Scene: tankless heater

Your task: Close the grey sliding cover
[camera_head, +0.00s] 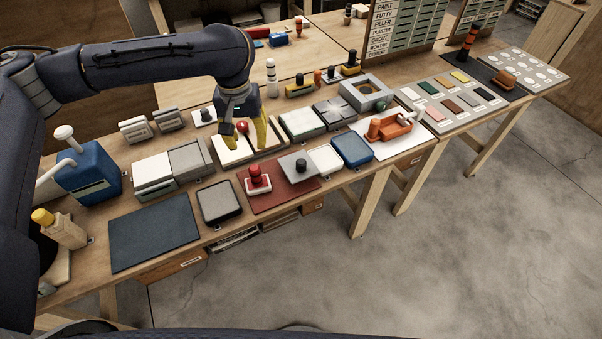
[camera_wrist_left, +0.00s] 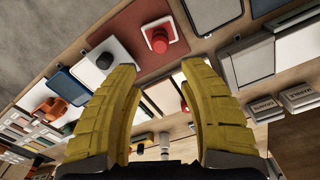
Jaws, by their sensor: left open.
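A grey square plate with a black knob (camera_head: 300,166) lies at the right part of a dark red mat (camera_head: 272,196), beside a red button on a white base (camera_head: 257,181). A flat grey lid (camera_head: 191,158) sits right of a white box (camera_head: 153,173). I cannot tell for sure which is the sliding cover. My left gripper (camera_head: 247,145) is open and empty, pointing down above the cream panels behind the mat. In the left wrist view its yellow fingers (camera_wrist_left: 157,75) are spread, with the knobbed plate (camera_wrist_left: 104,62) and red button (camera_wrist_left: 160,40) beyond them. My right gripper is not seen.
A red ball (camera_head: 243,127) shows between my fingers. A blue tray (camera_head: 352,149), a white tray (camera_head: 325,159) and an orange caddy (camera_head: 389,129) stand to the right. A dark tray (camera_head: 219,203) and bare dark mat (camera_head: 154,236) lie at the front left.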

